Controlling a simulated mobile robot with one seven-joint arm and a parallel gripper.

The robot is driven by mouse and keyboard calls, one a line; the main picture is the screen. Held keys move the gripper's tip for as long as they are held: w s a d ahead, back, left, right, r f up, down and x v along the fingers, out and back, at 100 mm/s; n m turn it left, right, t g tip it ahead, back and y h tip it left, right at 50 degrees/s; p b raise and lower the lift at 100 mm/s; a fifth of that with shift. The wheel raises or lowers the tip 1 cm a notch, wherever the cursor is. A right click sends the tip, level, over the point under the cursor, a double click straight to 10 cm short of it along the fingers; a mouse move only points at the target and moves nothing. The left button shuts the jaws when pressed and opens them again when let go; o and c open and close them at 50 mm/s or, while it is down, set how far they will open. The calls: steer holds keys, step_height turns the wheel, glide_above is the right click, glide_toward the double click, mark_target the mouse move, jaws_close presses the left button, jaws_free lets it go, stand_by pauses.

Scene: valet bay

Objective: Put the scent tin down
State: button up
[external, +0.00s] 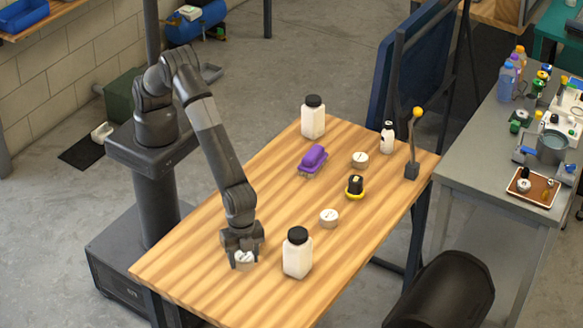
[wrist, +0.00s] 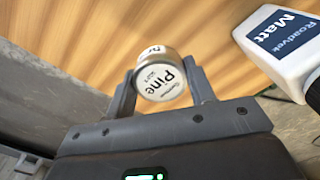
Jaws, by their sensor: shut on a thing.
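My gripper (external: 243,259) is shut on a small round white-lidded scent tin (external: 244,257) at the near left part of the wooden table (external: 190,260). In the wrist view the scent tin (wrist: 160,76) sits between the two fingers of my gripper (wrist: 160,90), and its lid reads "Pine". I cannot tell whether the tin touches the table top. Two similar white tins stand on the table, one near the middle (external: 329,217) and one farther back (external: 359,159).
A white bottle with a black cap (external: 297,255) stands close to the right of my gripper; its label shows in the wrist view (wrist: 285,40). Another such bottle (external: 313,118), a purple brush (external: 313,158), a black-and-yellow item (external: 355,187) and a small bottle (external: 387,138) stand farther back.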

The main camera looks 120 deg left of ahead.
mark_target(262, 282)
steer(key=w+a+f, duration=0.1)
steer(key=w+f, duration=0.1)
steer(key=w+a, duration=0.1)
steer(key=shift+w+a+f, duration=0.3)
steer(key=shift+w+f, duration=0.05)
steer(key=shift+f, duration=2)
steer(key=shift+f, duration=0.1)
steer(key=o, duration=1)
